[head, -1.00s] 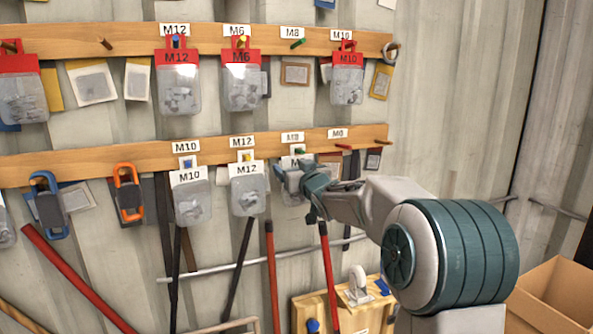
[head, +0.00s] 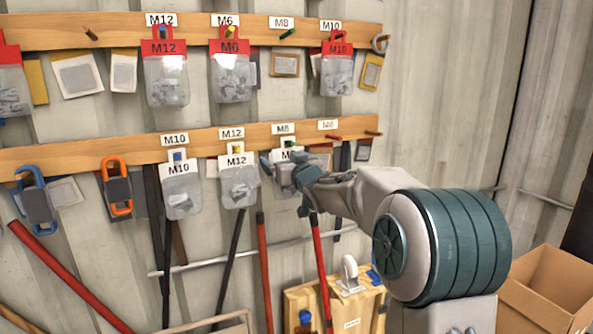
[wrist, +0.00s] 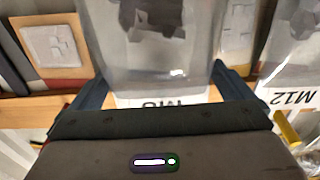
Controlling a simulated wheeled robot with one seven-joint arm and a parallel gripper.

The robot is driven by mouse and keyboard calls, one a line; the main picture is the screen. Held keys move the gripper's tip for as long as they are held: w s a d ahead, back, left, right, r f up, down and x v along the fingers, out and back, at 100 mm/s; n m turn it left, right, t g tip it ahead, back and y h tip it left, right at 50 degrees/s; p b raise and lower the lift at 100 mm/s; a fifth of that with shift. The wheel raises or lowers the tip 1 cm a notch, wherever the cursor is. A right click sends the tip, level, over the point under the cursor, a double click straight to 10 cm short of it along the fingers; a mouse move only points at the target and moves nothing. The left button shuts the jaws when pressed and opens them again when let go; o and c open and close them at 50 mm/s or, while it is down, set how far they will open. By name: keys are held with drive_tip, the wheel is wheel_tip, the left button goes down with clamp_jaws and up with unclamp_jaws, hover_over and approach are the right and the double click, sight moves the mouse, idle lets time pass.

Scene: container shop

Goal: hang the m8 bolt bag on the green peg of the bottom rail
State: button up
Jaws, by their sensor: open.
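The M8 bolt bag, a clear bag with a white header card (head: 289,154), is at the green peg (head: 289,142) of the bottom rail (head: 225,140). The peg's green tip shows at the card's top, and the bag appears to hang there. My gripper (head: 283,172) is open just below the card and hides most of the bag in the head view. Whether the fingers touch the bag is unclear.
The M12 bag (head: 239,185) hangs close left on a yellow peg, and the M10 bag (head: 181,188) on a blue one. A red peg (head: 333,137) is to the right. Red-topped bags hang on the upper rail (head: 200,35). A cardboard box (head: 548,292) is at the lower right.

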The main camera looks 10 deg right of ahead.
drive_tip(key=s+d+b, duration=0.2)
drive_tip(key=s, duration=1)
drive_tip(key=s+d+f+m+g+h, duration=0.3)
drive_tip(key=s+f+g+h, duration=0.35)
drive_tip(key=s+f, duration=0.7)
drive_tip(key=s+a+f+g+y, duration=0.1)
drive_tip(key=s+f+g, duration=0.3)
drive_tip(key=s, duration=0.5)
drive_tip(key=s+a+f+g+y, duration=0.2)
drive_tip(key=s+a+f+g, duration=0.1)
drive_tip(key=s, duration=0.7)
wheel_tip(320, 180, down, 3)
drive_tip(key=shift+s+a+r+n+g, duration=0.25)
drive_tip(key=shift+a+n+g, duration=0.15)
drive_tip(key=shift+g, duration=0.15)
drive_tip(key=shift+d, duration=0.1)
